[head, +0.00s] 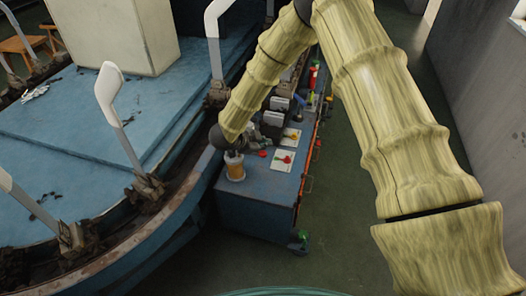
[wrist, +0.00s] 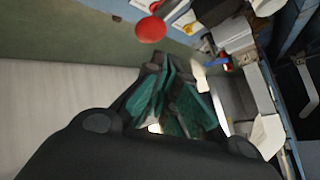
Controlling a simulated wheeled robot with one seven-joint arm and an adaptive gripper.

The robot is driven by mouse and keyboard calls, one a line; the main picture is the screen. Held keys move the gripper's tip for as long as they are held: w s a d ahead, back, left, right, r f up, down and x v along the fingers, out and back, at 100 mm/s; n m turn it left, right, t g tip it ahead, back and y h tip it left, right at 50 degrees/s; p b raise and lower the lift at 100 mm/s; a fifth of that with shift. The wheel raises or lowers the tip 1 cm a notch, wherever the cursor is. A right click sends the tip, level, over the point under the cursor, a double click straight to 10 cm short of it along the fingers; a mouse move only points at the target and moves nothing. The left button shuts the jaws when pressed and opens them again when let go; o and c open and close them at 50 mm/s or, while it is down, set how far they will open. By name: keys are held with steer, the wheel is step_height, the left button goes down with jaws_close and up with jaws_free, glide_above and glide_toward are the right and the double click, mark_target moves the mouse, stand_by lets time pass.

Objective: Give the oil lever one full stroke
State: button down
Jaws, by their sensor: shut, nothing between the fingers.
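A round red knob (wrist: 150,30) shows at the top of the wrist view, beyond my fingers; it looks like the end of a lever. It appears to be the red knob (head: 262,153) on the blue bench in the head view. I cannot tell for certain that it is the oil lever, and its shaft is not clearly seen. My gripper (wrist: 174,82), with dark links and teal inner parts, is shut and empty. It is apart from the red knob in the picture. In the head view my gripper (head: 256,139) is small and dark over the bench's near part.
The blue bench (head: 262,195) carries an amber cup-like container (head: 235,168), white plates with red marks (head: 284,160) and grey machine blocks (head: 274,118). A large blue boarding machine (head: 60,140) with white foot forms (head: 108,90) stands left. Green floor (head: 345,200) lies open right.

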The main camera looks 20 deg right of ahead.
steer(key=shift+w+a+r+p, duration=0.1)
steer(key=shift+a+r+p, duration=0.05)
steer(key=shift+r+p, duration=1)
steer(key=shift+w+a+r+p, duration=0.1)
steer(key=shift+r+p, duration=0.7)
steer(key=shift+r, duration=0.55)
steer(key=shift+s+f, duration=0.1)
